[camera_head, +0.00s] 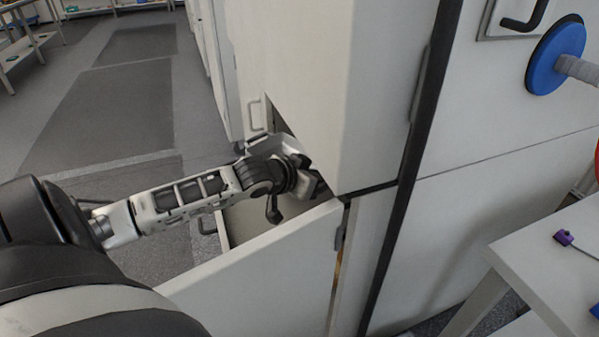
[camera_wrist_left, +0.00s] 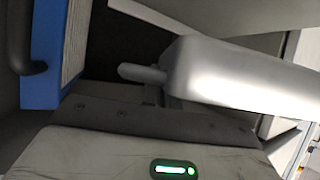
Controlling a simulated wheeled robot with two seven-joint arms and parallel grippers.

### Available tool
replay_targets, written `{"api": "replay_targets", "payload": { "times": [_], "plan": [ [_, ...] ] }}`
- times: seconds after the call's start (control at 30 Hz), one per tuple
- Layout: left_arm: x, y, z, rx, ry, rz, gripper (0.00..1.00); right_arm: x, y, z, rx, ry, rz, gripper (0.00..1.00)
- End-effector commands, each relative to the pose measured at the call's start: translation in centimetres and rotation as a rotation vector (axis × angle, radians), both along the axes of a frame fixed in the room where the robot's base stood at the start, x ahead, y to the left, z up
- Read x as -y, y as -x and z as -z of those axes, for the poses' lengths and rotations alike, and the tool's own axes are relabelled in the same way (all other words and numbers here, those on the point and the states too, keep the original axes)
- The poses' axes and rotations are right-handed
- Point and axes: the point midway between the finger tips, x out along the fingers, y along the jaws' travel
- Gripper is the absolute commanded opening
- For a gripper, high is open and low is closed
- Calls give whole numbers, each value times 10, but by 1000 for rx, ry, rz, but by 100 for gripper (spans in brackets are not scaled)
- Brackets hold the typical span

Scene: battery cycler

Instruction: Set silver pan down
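The silver pan (camera_wrist_left: 235,78) fills the upper right of the left wrist view, tilted, with its short grey handle (camera_wrist_left: 140,73) pointing left. The handle sits right at my left gripper's fingers (camera_wrist_left: 158,98), which are close together under it and look shut on the pan. In the head view my left gripper (camera_head: 308,182) is inside the opening of a white cabinet, partly hidden by the upper door (camera_head: 310,80). I cannot clearly make out the pan there. My right gripper is not in view.
A lower white door (camera_head: 260,270) stands open just below my left arm. The tall upper door overhangs the gripper closely. A blue upright piece (camera_wrist_left: 45,50) stands at left in the wrist view. A white table (camera_head: 560,260) is at right; open floor (camera_head: 100,110) lies at left.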

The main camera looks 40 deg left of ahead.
Motion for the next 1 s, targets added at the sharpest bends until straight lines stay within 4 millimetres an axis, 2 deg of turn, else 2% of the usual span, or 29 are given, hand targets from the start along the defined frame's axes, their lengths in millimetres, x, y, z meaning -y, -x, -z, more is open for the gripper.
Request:
{"api": "replay_targets", "payload": {
  "times": [0.07, 0.3, 0.57, 0.73, 1.0],
  "plan": [
    [1, 3, 2, -1, 0, 7, 0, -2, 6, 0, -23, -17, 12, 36],
    [1, 3, 46, -1, 1, 8, 0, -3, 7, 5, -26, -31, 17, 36],
    [1, 3, 68, 0, -1, 9, 0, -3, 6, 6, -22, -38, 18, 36],
    [2, 3, 93, 0, 0, 10, 0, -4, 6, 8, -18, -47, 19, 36],
    [2, 3, 97, 1, -2, 11, 0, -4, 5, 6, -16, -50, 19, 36]
  ]
}}
